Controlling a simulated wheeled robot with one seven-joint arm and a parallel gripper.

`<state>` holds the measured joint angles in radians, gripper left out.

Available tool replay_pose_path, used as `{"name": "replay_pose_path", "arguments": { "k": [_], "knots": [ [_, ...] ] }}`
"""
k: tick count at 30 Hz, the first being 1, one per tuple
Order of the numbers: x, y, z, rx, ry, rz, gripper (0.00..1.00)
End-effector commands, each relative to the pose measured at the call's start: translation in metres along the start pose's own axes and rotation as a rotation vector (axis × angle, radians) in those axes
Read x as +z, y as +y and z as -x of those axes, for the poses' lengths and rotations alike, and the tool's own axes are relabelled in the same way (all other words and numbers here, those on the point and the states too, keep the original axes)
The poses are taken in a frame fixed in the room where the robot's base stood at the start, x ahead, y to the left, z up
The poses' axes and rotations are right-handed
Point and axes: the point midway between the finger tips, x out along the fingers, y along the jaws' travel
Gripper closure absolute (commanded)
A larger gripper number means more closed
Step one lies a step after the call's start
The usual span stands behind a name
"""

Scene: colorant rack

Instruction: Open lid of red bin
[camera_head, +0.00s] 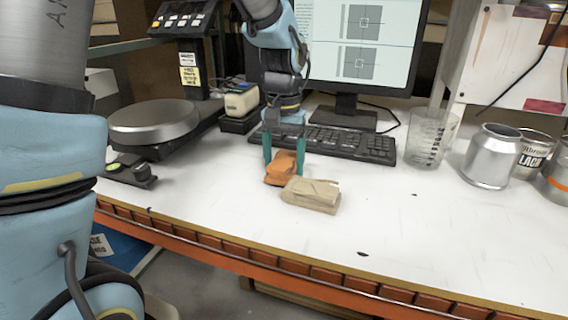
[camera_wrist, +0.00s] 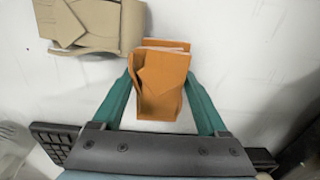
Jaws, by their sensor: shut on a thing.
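No bin that is plainly red, with a lid, shows in either view. My gripper (camera_head: 284,163) points down at the white table, with one teal finger on each side of an orange folded packet (camera_head: 279,172). In the wrist view, the fingers of my gripper (camera_wrist: 160,80) are shut on the sides of the orange packet (camera_wrist: 160,88), which has a folded flap on its face. I cannot tell whether it rests on the table or is slightly raised. A tan packet (camera_head: 311,195) lies close beside it, also at top left in the wrist view (camera_wrist: 90,25).
A keyboard (camera_head: 345,143) and monitor (camera_head: 360,45) stand behind. A clear beaker (camera_head: 428,138) and metal cans (camera_head: 488,157) stand at right. A round-plate scale (camera_head: 152,122) is at left. The front middle of the table (camera_head: 400,220) is mostly clear up to its orange edge.

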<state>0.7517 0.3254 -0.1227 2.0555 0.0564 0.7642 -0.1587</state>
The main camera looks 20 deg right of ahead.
Motion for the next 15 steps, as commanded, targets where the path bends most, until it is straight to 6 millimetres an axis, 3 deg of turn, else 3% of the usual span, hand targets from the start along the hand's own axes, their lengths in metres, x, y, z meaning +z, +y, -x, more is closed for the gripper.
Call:
{"name": "replay_pose_path", "arguments": {
  "k": [13,14,15],
  "knots": [
    [0.0002,-0.0001,-0.0111,0.000,0.000,0.000,0.76],
    [0.0002,-0.0001,-0.0112,0.000,0.000,0.000,0.23],
    [0.0001,-0.0001,-0.0105,0.000,0.001,0.000,0.18]
  ]
}}
